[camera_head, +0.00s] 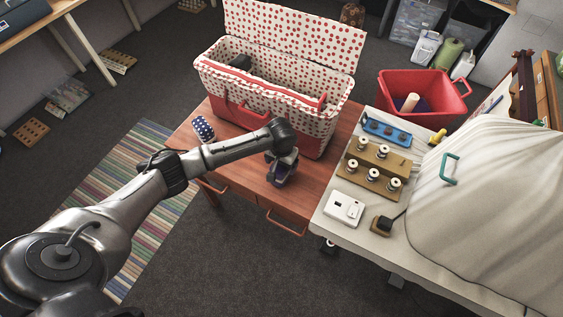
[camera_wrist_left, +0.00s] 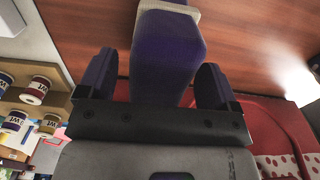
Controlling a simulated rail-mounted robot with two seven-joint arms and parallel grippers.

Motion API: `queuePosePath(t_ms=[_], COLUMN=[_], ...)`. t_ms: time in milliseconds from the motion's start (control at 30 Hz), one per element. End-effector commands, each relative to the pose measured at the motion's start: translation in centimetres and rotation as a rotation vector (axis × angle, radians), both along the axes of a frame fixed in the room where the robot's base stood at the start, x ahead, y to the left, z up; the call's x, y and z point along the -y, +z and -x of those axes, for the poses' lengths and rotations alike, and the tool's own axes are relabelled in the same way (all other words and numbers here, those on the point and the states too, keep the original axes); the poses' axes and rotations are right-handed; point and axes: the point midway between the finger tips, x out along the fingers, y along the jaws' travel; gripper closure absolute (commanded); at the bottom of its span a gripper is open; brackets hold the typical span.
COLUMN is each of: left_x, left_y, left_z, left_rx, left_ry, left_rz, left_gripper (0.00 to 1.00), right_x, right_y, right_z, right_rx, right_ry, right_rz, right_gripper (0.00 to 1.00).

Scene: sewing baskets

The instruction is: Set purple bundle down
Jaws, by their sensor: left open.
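The purple bundle (camera_head: 280,176) is at the front part of the reddish wooden table (camera_head: 240,174), below my left gripper (camera_head: 283,160). In the left wrist view the purple bundle (camera_wrist_left: 165,55) lies between the two fingers of my left gripper (camera_wrist_left: 157,85), with a cream band across its far end. The fingers stand apart, with narrow gaps on both sides of the bundle. The wrist hides part of the bundle in the head view. I cannot tell exactly how it meets the tabletop. My right gripper is in neither view.
An open red-dotted sewing basket (camera_head: 270,98) stands behind the gripper. A blue-and-white checked roll (camera_head: 203,128) lies at the table's left. On the right, a pale table (camera_head: 330,224) holds a spool rack (camera_head: 372,168), a blue tray (camera_head: 388,131) and a covered machine (camera_head: 490,205).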

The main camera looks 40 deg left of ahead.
Motion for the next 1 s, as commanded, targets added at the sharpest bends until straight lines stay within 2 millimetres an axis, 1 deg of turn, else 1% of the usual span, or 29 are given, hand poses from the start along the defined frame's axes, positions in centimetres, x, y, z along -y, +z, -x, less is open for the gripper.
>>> queuePosePath(t_ms=[233, 367, 800, 1000], left_x=[0.0, 0.0, 0.0, 0.0], left_y=[0.2, 1.3, 9.2, 11.4], left_z=[0.0, -0.1, -0.1, -0.1], left_rx=[0.001, 0.003, 0.002, 0.0], left_ry=[0.0, -0.001, 0.0, -0.001], left_rz=[0.0, 0.0, 0.001, 0.001], left_gripper=[0.15, 0.15, 0.15, 0.15], right_x=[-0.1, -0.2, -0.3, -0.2], right_y=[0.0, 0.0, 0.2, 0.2], right_z=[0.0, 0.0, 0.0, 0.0], right_rx=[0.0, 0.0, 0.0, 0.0], right_ry=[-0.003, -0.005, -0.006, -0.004], right_rz=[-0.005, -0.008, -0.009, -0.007], right_gripper=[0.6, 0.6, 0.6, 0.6])
